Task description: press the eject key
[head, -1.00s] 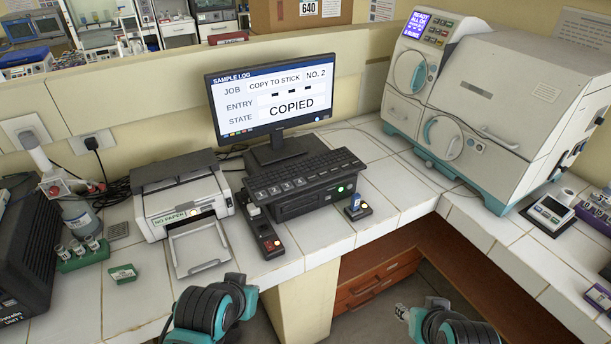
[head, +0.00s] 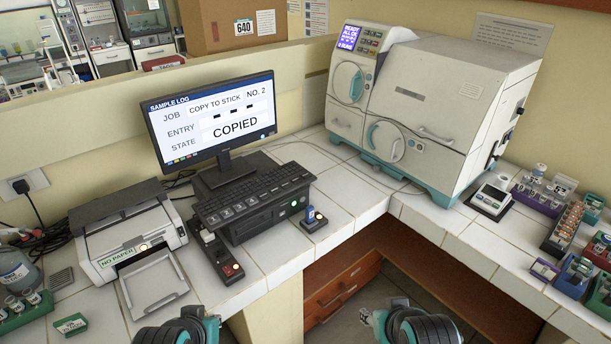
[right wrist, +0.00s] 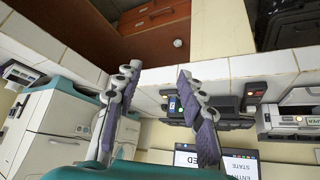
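A black unit (head: 262,215) with a lit green button stands under the keyboard, below the monitor (head: 215,120) reading "COPIED". A small black pad (head: 232,268) with red and orange buttons lies at its left front. Another black pad (head: 314,222) with a blue stick upright in it lies at its right. No key label reading "eject" is legible. My right gripper (right wrist: 160,105) is open and empty in the right wrist view, fingers spread, with the counter and the unit beyond. In the head view, my left arm shows at the bottom edge; its fingertips are out of sight.
A printer (head: 128,235) marked "NO PAPER" stands left of the unit, its tray out. A large white and teal incubator (head: 425,110) stands at the back right. Racks of vials (head: 565,228) line the right counter. Red-brown drawers (head: 340,290) sit below the counter.

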